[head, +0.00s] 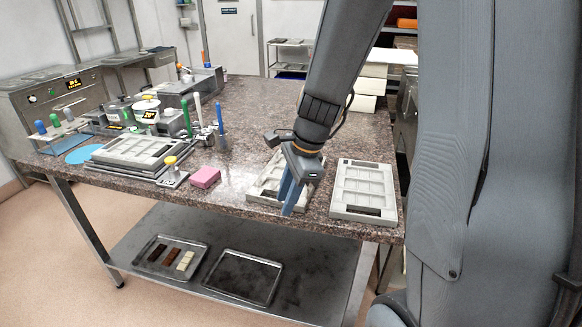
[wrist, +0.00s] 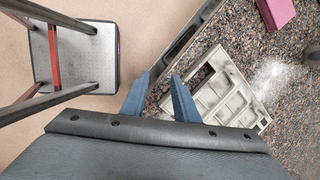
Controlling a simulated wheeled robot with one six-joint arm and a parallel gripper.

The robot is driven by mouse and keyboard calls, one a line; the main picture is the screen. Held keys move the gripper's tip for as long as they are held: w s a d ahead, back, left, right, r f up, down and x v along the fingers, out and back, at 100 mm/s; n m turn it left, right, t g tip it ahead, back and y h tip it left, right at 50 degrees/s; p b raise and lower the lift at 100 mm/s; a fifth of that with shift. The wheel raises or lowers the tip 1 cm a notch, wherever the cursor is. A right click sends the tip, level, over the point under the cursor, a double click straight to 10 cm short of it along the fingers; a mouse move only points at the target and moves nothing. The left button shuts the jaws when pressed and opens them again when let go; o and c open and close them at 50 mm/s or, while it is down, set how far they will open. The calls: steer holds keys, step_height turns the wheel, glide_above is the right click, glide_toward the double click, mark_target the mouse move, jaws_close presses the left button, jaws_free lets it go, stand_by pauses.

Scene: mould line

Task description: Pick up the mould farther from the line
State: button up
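A pale grey mould (head: 264,190) with rectangular cavities lies near the front edge of the granite table, partly hidden by my gripper. A second similar mould (head: 364,188) lies flat to its right, apart from it. My gripper (head: 289,198) points down in front of the first mould, its blue fingers apart with nothing between them. In the wrist view, my gripper (wrist: 162,80) is beside one mould (wrist: 222,95), which lies to the right of the fingertips. The height of the fingertips above the table is hard to tell.
More moulds (head: 135,150) are stacked at the table's left. Tools and machines crowd the back left. Trays (head: 243,276) rest on the lower shelf. A step stool (wrist: 90,62) stands on the floor.

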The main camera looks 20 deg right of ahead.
mark_target(275, 200)
steer(key=w+r+m, duration=0.1)
steer(key=m, duration=0.1)
steer(key=w+d+m+p, duration=0.1)
steer(key=w+m, duration=0.1)
steer(key=m, duration=0.1)
steer(key=w+r+m+t, duration=0.1)
steer(key=m, duration=0.1)
steer(key=shift+w+d+r+y+p, duration=0.25)
steer(key=shift+d+r+y+p, duration=0.05)
steer(key=shift+d+y+p, duration=0.1)
steer(key=shift+p+x, duration=0.3)
steer(key=shift+x, duration=3.55)
steer(key=shift+w, duration=0.25)
jaws_close()
